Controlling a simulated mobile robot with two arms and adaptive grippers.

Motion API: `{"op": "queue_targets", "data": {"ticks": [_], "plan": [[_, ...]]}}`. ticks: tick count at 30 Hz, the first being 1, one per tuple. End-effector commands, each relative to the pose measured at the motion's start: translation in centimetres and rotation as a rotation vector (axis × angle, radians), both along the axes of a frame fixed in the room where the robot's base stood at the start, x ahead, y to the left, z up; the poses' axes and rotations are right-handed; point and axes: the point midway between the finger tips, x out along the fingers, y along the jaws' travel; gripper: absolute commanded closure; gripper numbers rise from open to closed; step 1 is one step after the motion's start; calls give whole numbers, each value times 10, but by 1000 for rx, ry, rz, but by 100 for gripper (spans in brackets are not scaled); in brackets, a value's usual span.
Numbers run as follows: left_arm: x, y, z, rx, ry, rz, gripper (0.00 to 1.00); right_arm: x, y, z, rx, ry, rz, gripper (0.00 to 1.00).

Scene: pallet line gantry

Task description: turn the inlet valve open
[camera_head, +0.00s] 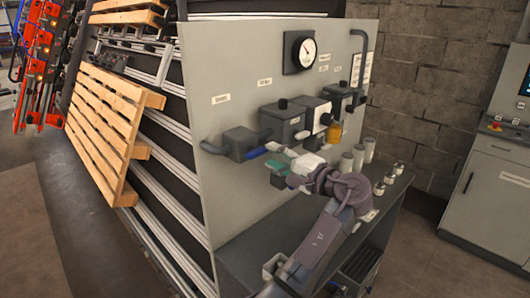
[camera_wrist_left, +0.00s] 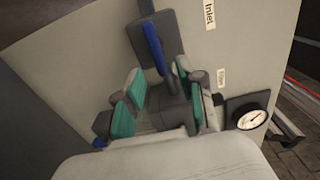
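The inlet valve (camera_head: 240,143) is a dark grey body on the left of the grey panel. Its blue handle (camera_head: 256,153) points right, toward my left gripper (camera_head: 276,157). In the left wrist view, the blue handle (camera_wrist_left: 153,47) lies nearly along the valve body (camera_wrist_left: 163,35), beside the "Inlet" label (camera_wrist_left: 209,15). My left gripper (camera_wrist_left: 164,100) has its teal-padded fingers spread apart. The handle's near end shows toward the gap between them; I cannot tell whether a finger touches it. My right gripper is not in view.
Grey filter box (camera_head: 284,121) and further units sit right of the valve, close to the gripper. A pressure gauge (camera_head: 300,51) is higher on the panel (camera_head: 220,60). Small cylinders (camera_head: 358,157) stand on the bench. A wooden pallet (camera_head: 105,125) leans at left.

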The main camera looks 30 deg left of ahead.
Motion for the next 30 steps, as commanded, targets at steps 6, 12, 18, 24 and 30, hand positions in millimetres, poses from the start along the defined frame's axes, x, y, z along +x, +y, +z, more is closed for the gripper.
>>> {"op": "queue_targets", "data": {"ticks": [6, 12, 18, 24, 30], "plan": [[-8, -23, 0, 0, 1, -1, 61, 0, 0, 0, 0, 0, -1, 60], [-9, -26, 0, 1, 1, 1, 61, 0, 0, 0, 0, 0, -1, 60], [-9, -26, 0, 0, 0, 0, 61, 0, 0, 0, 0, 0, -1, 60], [-11, -22, -11, -21, 6, -6, 61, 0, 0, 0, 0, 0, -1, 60], [-32, 0, -99, -221, 41, -53, 61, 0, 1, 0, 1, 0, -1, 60]]}}
